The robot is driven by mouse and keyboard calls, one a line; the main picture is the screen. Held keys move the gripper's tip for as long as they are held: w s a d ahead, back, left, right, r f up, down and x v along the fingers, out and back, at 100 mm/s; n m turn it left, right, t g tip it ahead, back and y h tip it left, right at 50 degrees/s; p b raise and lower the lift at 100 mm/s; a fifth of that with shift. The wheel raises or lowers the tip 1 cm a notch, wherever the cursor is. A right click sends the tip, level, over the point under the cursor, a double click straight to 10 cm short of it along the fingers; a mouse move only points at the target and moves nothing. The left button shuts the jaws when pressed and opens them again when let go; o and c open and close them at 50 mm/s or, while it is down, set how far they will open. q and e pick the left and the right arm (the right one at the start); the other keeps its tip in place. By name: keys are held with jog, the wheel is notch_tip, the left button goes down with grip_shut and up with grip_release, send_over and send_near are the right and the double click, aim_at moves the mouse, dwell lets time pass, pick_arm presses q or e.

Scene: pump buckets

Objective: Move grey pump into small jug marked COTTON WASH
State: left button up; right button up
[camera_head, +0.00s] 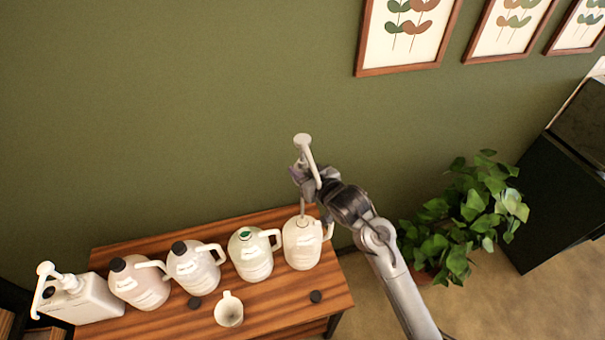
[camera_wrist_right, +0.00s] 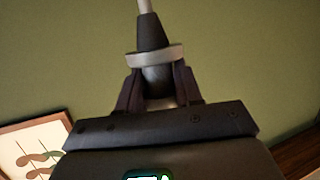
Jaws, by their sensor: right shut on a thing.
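The grey pump (camera_head: 304,150) is held upright in my right gripper (camera_head: 310,182), with its pale nozzle head on top. In the right wrist view, the two fingers of the gripper (camera_wrist_right: 158,92) are closed around the pump's dark neck, below a grey collar (camera_wrist_right: 155,55). The pump's thin tube hangs down to the mouth of the rightmost jug (camera_head: 301,247); I cannot tell how far it goes in. The jug stands upright, with its handle to the right. Its label is too small to read, so COTTON WASH cannot be made out. My left gripper is not in view.
Other white jugs stand left of it on the wooden table (camera_head: 275,312): one with a green opening (camera_head: 250,257), two with black caps. A white container with a pump (camera_head: 80,298) stands far left. A plant (camera_head: 465,215) stands right.

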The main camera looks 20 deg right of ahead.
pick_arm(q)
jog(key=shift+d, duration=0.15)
pick_arm(e)
jog(key=shift+r, duration=0.15)
jog(key=shift+r, duration=0.85)
jog(key=shift+s, duration=0.1)
